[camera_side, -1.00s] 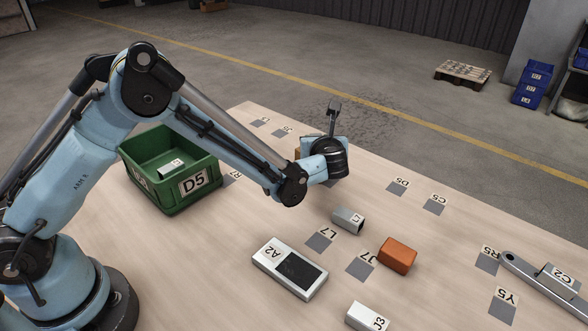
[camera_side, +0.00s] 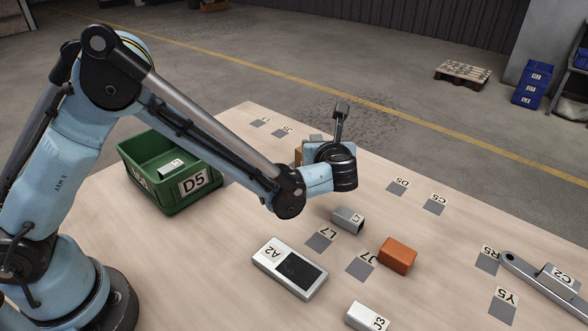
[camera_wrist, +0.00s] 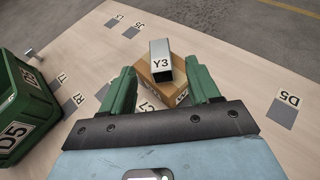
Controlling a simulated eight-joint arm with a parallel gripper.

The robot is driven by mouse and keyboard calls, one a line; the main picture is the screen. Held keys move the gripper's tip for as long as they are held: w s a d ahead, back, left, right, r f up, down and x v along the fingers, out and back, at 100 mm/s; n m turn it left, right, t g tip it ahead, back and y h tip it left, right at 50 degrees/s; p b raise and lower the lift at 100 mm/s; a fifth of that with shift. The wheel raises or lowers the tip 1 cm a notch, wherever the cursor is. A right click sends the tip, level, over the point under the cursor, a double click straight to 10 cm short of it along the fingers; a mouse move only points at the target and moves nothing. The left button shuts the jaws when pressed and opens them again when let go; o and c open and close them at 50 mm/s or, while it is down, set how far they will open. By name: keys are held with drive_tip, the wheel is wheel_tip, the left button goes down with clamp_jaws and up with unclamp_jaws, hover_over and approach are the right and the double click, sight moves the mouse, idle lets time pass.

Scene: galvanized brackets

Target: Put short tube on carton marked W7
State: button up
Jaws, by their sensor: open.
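In the wrist view a short grey square tube marked Y3 (camera_wrist: 161,62) lies on top of a brown carton (camera_wrist: 158,90). The carton's own label is partly hidden and I cannot read it fully. My gripper (camera_wrist: 161,72) is open, its green fingers to either side of the tube in the picture, with nothing held. In the side view my gripper (camera_side: 330,165) hangs in front of the carton (camera_side: 298,154). A bit of the grey tube (camera_side: 316,138) shows behind it. My fingertips are hidden there.
A green bin marked D5 (camera_side: 205,185) stands left with a small tube inside. A grey tube (camera_side: 348,219), an orange block (camera_side: 397,255), a device marked A2 (camera_side: 290,268) and a piece marked J3 (camera_side: 367,317) lie toward the front. Labelled grey squares dot the table.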

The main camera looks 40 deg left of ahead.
drive_tip(key=v, duration=0.6)
drive_tip(key=s+a+r+n+g+h, duration=0.35)
drive_tip(key=s+a+n, duration=0.35)
drive_tip(key=a+n, duration=0.35)
drive_tip(key=s+a+n+t+h, duration=0.1)
drive_tip(key=s+n+h, duration=0.5)
drive_tip(key=s+n, duration=0.5)
drive_tip(key=n, duration=0.5)
drive_tip(key=shift+a, duration=0.15)
